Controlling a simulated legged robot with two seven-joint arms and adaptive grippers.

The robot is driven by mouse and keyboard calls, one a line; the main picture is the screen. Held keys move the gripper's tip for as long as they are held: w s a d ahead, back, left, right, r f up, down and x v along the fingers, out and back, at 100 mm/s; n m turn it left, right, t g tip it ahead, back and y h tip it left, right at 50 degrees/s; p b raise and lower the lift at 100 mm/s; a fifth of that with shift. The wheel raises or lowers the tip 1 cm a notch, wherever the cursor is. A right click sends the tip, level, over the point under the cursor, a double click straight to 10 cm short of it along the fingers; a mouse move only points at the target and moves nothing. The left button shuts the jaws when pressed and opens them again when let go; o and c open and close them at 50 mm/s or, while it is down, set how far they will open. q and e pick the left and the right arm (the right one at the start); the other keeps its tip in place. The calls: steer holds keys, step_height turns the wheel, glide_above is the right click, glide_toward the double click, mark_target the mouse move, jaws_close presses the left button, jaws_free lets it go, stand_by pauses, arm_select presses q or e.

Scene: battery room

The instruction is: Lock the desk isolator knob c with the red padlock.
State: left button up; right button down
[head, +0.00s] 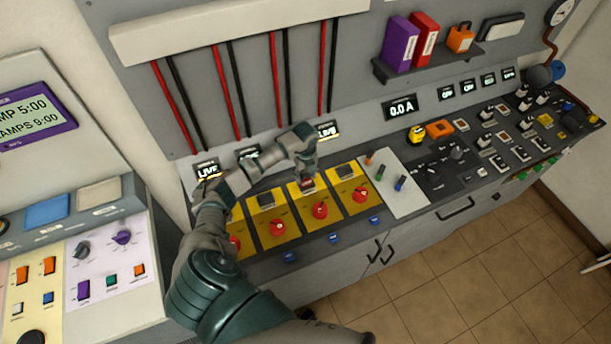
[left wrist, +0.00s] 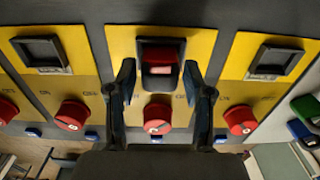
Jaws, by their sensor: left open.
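Several yellow isolator panels stand in a row on the desk, each with a black-framed window and a red knob. My left gripper (head: 304,178) is over the third panel from the left. In the left wrist view my left gripper (left wrist: 158,70) is open, its fingers on either side of a dark red block with a pale label (left wrist: 161,62) at the black frame. I cannot tell for sure whether this block is the red padlock. The third panel's red knob (head: 320,210) lies just below the gripper; it also shows in the left wrist view (left wrist: 157,118). My right gripper is out of view.
Neighbouring red knobs (head: 361,194) (head: 277,226) sit close on both sides. A shelf (head: 430,65) holds binders and an orange padlock-like item (head: 461,38). Switch panels (head: 470,160) fill the right of the desk. A separate console (head: 95,270) stands at left. Red and black cables run behind.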

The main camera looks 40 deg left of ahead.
mark_target(306, 174)
arm_select(q)
steer(key=shift+r+p, duration=3.1)
steer(key=shift+r, duration=1.25)
steer(key=shift+f, duration=0.1)
